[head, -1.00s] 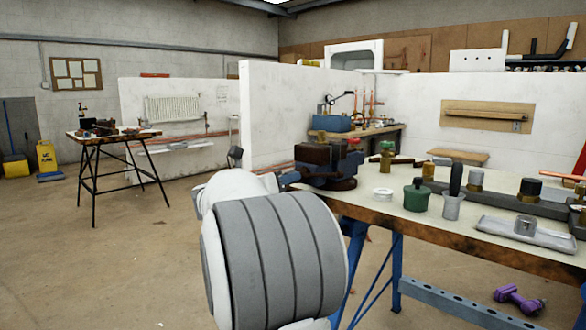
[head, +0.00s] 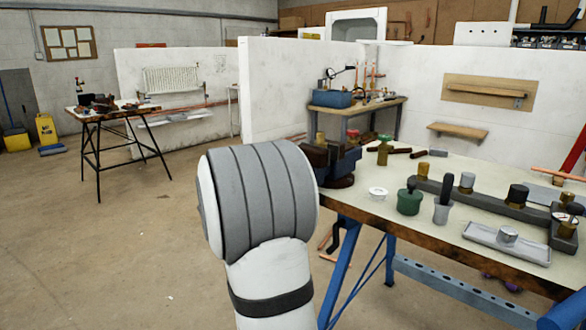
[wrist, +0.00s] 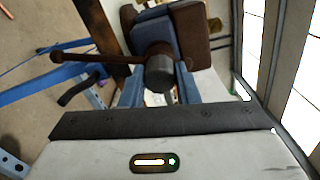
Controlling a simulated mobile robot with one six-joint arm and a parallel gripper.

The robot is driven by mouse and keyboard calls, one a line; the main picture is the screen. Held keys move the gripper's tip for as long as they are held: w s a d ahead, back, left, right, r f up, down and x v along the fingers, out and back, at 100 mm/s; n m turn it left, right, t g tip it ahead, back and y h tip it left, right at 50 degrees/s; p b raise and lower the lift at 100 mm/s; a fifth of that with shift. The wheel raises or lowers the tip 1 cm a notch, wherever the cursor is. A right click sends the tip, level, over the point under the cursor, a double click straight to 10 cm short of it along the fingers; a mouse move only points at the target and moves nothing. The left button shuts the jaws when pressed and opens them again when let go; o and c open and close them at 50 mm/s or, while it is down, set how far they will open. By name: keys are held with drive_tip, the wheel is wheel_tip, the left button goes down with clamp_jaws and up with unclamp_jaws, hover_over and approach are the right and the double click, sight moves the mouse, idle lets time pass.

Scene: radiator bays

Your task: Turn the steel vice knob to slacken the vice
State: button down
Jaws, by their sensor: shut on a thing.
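The vice (head: 345,162) is dark with a blue body and stands at the near left corner of the workbench. In the wrist view its blue and brown body (wrist: 187,35) fills the top middle. The grey steel knob (wrist: 159,72) faces the wrist camera, with a brown bar reaching left from beside it. My gripper (wrist: 158,88) has its two blue fingers on either side of the knob and is shut on it. In the head view my arm hides the gripper and the knob.
The workbench (head: 365,208) carries a green pot (head: 410,200), a white ring (head: 377,193), a grey tray (head: 507,244) and several fittings. Blue legs (head: 345,270) stand below it. The floor to the left is clear up to a far table (head: 110,137).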

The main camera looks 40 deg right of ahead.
drive_tip(key=n+p, duration=1.5)
drive_tip(key=p, duration=0.1)
drive_tip(key=shift+r+p, duration=0.15)
drive_tip(key=shift+p, duration=0.15)
drive_tip(key=c, duration=1.3)
unclamp_jaws()
drive_tip(key=shift+d, duration=0.15)
